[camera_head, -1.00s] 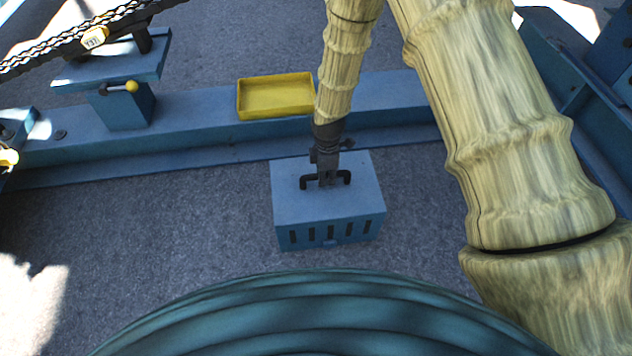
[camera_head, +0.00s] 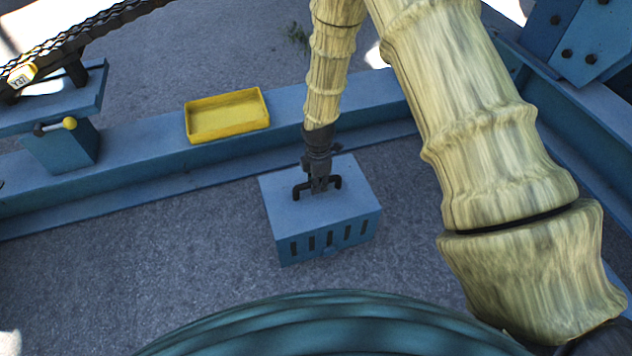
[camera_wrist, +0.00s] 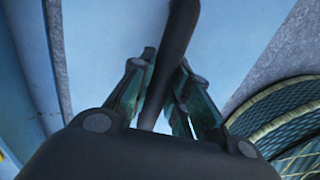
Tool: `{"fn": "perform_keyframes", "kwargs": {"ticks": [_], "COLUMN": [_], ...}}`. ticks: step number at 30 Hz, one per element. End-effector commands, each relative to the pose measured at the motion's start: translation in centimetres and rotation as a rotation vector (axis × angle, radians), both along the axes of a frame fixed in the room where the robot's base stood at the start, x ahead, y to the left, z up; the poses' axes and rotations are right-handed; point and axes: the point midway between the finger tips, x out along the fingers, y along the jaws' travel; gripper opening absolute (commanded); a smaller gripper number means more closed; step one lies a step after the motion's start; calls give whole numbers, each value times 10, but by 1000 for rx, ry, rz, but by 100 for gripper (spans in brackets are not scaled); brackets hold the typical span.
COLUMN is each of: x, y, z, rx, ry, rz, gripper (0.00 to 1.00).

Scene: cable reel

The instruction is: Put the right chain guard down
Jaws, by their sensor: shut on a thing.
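The right chain guard (camera_head: 318,217) is a blue box with a black handle on top and several dark slots in its front side. In the head view it hangs or stands just in front of the blue beam; I cannot tell whether its bottom touches the grey floor. My gripper (camera_head: 320,184) comes down from above and is shut on the handle. In the wrist view the black handle (camera_wrist: 178,35) runs between the two fingers, with the guard's light blue top (camera_wrist: 105,35) behind it. The guard looks roughly level.
A blue beam (camera_head: 150,156) runs across behind the guard, with a yellow tray (camera_head: 228,114) on it. At the left are a blue stand (camera_head: 60,148) with a yellow-knobbed lever and a chain (camera_head: 70,38). Blue frame parts (camera_head: 580,35) stand at the right. Grey floor (camera_head: 150,260) is clear at the left.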

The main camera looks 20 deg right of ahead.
Motion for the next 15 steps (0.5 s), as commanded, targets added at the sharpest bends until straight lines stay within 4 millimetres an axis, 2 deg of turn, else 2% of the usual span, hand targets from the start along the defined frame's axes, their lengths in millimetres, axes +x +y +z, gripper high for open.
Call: {"fn": "perform_keyframes", "kwargs": {"ticks": [1, 4, 15], "x": [0, 1, 1], "y": [0, 0, 0], "z": [-9, -17, -18], "rx": [-1, -1, 0], "ry": [0, -1, -2], "rz": [0, 2, 1], "gripper": [0, 0, 0]}}
